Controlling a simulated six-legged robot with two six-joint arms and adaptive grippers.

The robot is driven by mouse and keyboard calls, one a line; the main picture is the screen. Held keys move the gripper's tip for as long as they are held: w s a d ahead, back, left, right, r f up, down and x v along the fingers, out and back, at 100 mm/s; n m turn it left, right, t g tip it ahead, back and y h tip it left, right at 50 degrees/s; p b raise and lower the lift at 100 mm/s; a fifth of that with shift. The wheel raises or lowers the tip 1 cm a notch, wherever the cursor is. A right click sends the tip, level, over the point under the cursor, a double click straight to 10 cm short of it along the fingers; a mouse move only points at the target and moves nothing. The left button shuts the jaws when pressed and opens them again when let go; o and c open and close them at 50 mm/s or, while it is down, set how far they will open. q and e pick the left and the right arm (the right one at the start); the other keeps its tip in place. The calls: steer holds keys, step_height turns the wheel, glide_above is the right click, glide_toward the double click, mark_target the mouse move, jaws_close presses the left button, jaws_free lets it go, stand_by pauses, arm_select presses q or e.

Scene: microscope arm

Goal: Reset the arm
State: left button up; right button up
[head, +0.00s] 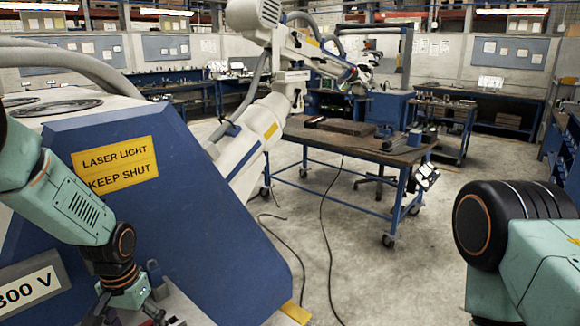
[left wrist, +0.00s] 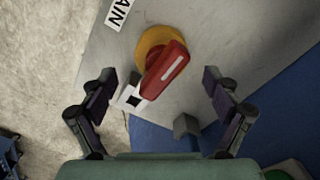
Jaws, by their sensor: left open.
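A red rotary knob (left wrist: 165,70) with a white line on a yellow round base (left wrist: 152,42) sits on a grey panel (left wrist: 225,35) in the left wrist view. My left gripper (left wrist: 158,80) is open, its fingers on either side of the knob's lower end, with gaps showing. In the head view my left gripper (head: 140,312) is low at the left, partly cut off by the bottom edge. A large white jointed arm (head: 252,140) rises beside the blue cabinet (head: 190,215) and reaches right over a table. My right gripper is out of view.
A label ending in "AIN" (left wrist: 119,12) is beside the knob. A grey block (left wrist: 187,125) and a white square with a black centre (left wrist: 130,98) are near the fingers. A wheeled table (head: 300,130) and floor cables (head: 325,225) lie beyond.

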arm_select(q)
steer(key=shift+a+f+m+b, duration=0.15)
steer(key=shift+f+m+b, duration=0.05)
steer(key=shift+m+b, duration=0.8)
steer(key=shift+r+m, duration=0.2)
steer(key=shift+m, duration=0.4)
steer(key=shift+s+f, duration=0.1)
steer(key=shift+s, duration=0.05)
